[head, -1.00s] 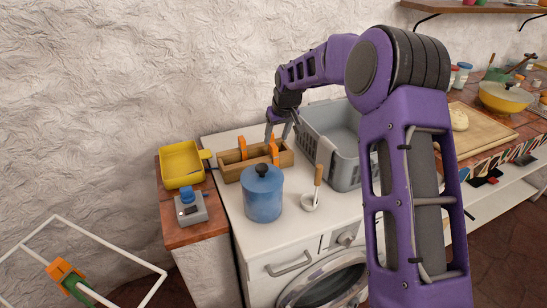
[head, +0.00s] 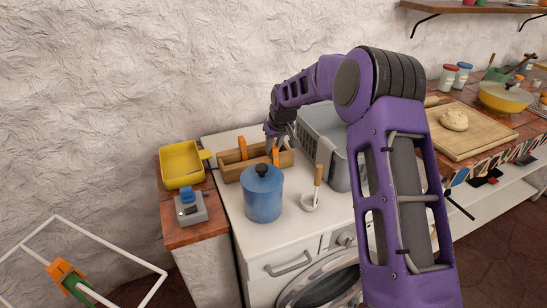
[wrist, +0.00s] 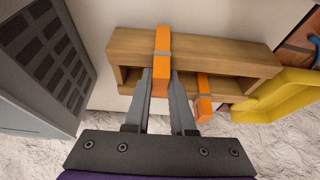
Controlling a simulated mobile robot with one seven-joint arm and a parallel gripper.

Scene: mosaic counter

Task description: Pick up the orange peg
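The wooden holder (head: 231,173) is a long open-fronted box on the white counter. Two orange pegs stand in it. One orange peg (wrist: 162,50) lies between the fingertips of my gripper (wrist: 161,80) in the wrist view. The second orange peg (wrist: 203,100) is just outside the right finger there. In the head view the left peg (head: 242,148) is clear of my gripper (head: 278,142), which is down at the right peg (head: 276,155). The fingers closely flank that peg, but whether they press on it cannot be told. The peg's lower part is hidden.
A grey basket (head: 335,150) stands close to the right of my gripper. A blue lidded pot (head: 263,198) is in front of the holder, and a yellow tray (head: 181,164) is to its left.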

